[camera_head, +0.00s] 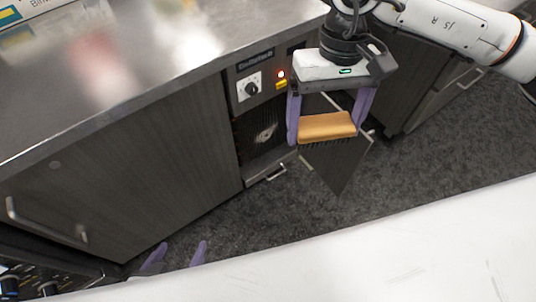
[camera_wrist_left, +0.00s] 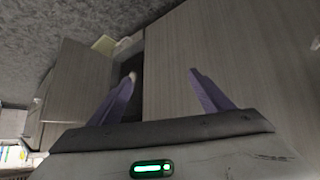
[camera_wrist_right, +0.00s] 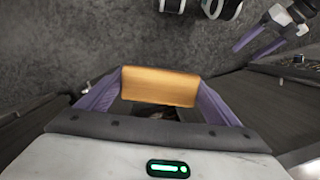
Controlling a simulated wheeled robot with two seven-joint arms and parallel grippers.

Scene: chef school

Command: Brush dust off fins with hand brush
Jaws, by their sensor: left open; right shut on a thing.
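A hand brush with a tan wooden back (camera_head: 327,127) and dark bristles is held between the purple fingers of my right gripper (camera_head: 326,128). It also shows in the right wrist view (camera_wrist_right: 160,87), spanning the gap between the fingers. The brush is in front of and to the right of an open bay in the counter. Dark fins (camera_head: 262,132) with a pale round patch show inside the bay; the brush looks apart from them. My left gripper (camera_head: 176,256) is open and empty, low at the left near the floor; its fingers also show in the left wrist view (camera_wrist_left: 159,88).
A control panel with a knob (camera_head: 251,89) and a lit red lamp (camera_head: 281,74) sits above the bay. An open cabinet door (camera_head: 340,165) hangs below the brush. The steel countertop (camera_head: 150,60) overhangs the closed cabinet (camera_head: 130,170). Dark carpet (camera_head: 430,160) is clear at the right.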

